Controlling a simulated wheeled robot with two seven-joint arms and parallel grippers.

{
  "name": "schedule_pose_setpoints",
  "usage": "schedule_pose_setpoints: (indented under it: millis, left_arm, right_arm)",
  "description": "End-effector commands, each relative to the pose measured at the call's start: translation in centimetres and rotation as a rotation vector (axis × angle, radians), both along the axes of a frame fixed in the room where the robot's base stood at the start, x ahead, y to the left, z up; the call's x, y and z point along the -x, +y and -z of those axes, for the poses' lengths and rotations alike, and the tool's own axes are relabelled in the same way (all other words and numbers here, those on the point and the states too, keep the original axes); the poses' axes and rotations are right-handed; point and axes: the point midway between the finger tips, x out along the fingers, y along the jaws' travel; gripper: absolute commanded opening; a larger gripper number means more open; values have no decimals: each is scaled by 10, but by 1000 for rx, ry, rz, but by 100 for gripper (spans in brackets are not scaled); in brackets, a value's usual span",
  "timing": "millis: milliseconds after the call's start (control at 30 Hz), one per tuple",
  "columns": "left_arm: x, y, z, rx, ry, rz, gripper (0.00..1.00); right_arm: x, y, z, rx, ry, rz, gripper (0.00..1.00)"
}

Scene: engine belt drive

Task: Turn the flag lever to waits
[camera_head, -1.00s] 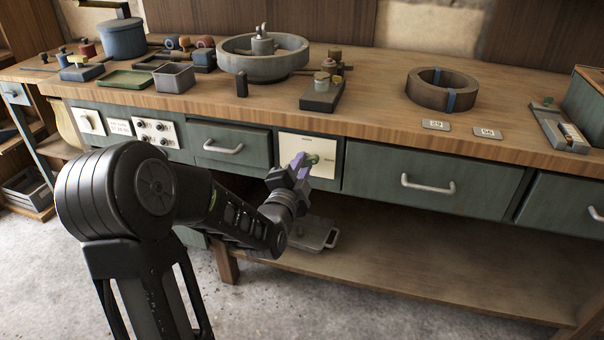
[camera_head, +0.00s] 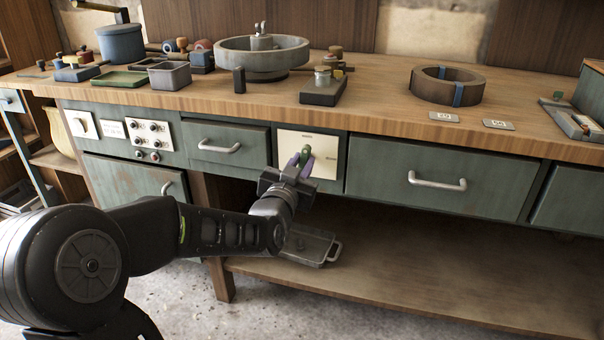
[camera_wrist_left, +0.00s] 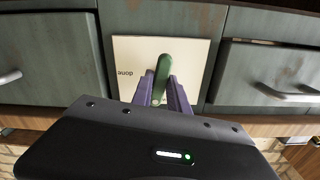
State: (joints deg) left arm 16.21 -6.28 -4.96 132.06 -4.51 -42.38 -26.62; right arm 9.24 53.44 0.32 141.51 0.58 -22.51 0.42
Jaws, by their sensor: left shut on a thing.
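The green flag lever (camera_head: 305,156) is on a cream panel (camera_head: 325,171) set in the bench front between two drawers. It also shows in the left wrist view (camera_wrist_left: 163,70), close to upright in that picture. My left gripper (camera_head: 300,160) is shut on the lever, with its purple fingers (camera_wrist_left: 162,90) on either side of it. The fingers hide part of the lever and the panel's lower part. In the wrist view, an upside-down "done" label shows at the panel's left. The head view shows small marks at the panel's top and right, too small to read. My right gripper is not in view.
Drawers with metal handles flank the panel, the right one (camera_head: 420,185) being wide. A grey tray (camera_head: 310,247) lies on the lower shelf below my gripper. The bench top (camera_head: 385,110) holds a round basin (camera_head: 262,57) and a brown ring (camera_head: 445,87).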

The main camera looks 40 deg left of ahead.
Motion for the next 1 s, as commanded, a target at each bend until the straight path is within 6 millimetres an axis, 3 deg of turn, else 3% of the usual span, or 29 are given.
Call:
schedule_pose_setpoints:
  millis: [300,867,900,1000]
  left_arm:
    - [0,0,2,158,-53,1,0]
    - [0,0,1,194,-64,1,0]
    - [0,0,1,194,-64,1,23]
    - [0,0,1,193,-64,1,31]
  right_arm:
    - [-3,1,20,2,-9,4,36]
    - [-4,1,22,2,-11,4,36]
    - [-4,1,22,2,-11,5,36]
    - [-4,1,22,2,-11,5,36]
